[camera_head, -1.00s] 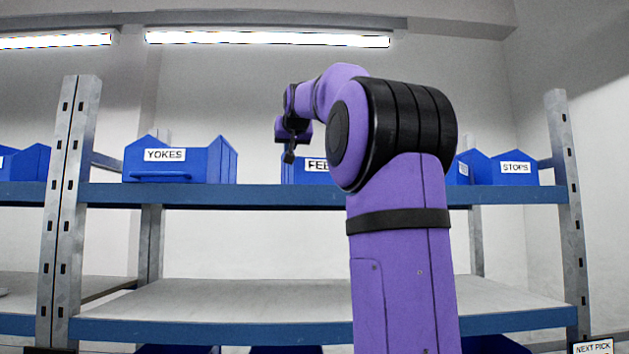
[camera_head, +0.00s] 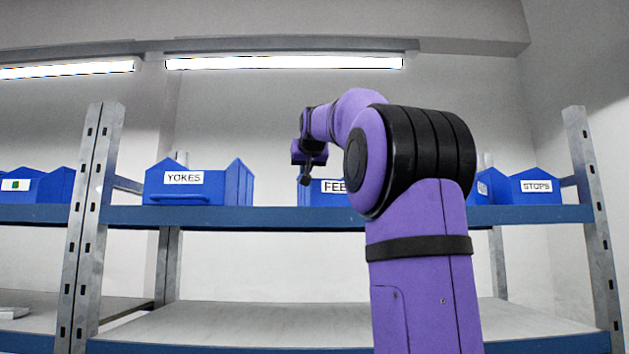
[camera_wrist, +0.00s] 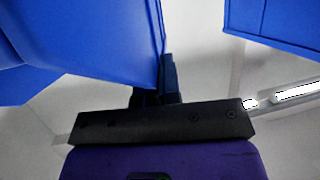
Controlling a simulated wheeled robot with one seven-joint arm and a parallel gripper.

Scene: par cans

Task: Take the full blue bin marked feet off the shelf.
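The blue bin with a white label reading FEE, its end hidden by my arm, (camera_head: 310,196) stands on the upper shelf (camera_head: 270,216) in the head view. My arm covers its right part, and its contents are out of sight. My gripper (camera_head: 304,181) is at this bin's left front, overlapping its upper left edge in the picture. In the wrist view, a large blue bin surface (camera_wrist: 90,40) fills the upper left, and my gripper's dark fingers (camera_wrist: 157,88) lie right at its edge. I cannot tell if they hold it or how far apart they are.
The YOKES bin (camera_head: 228,187) stands to the left, the STOPS bin (camera_head: 535,196) to the right, and a bin with a green mark (camera_head: 50,190) beyond the left upright (camera_head: 90,200). Another blue bin (camera_wrist: 285,20) shows at the wrist view's upper right. The lower shelf (camera_head: 250,322) looks mostly bare.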

